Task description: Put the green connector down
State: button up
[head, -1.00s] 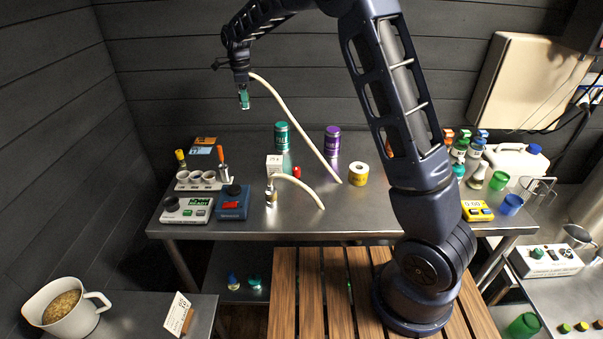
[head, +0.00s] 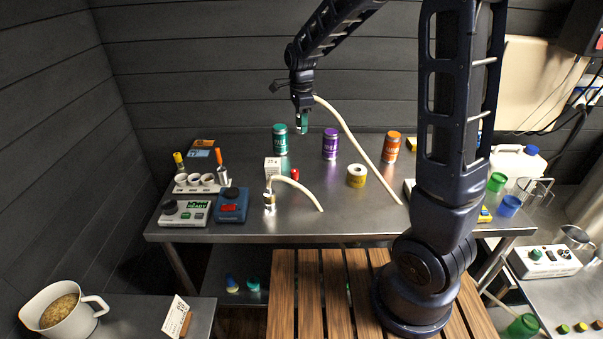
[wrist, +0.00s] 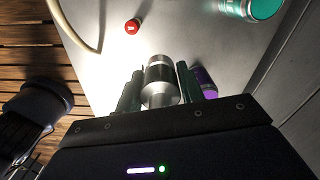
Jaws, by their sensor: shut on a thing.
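My gripper (head: 302,128) is high over the back of the steel table, between the green can and the purple can in the head view. It is shut on the green connector (head: 302,120), which hangs upright and clear of the tabletop. In the wrist view the connector shows as a silver cylinder (wrist: 160,82) between the fingers. A cream hose (head: 358,148) runs from the connector's upper end down to the right onto the table (head: 330,222). The fingers hide part of the connector.
A green can (head: 280,139), purple can (head: 330,144) and orange can (head: 391,147) stand at the back. The table's front middle is clear.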

aim_at(301, 176)
notch_tip(301, 176, down, 19)
jog(key=shift+r, duration=0.15)
dwell(0.5)
jog(key=o, duration=1.1)
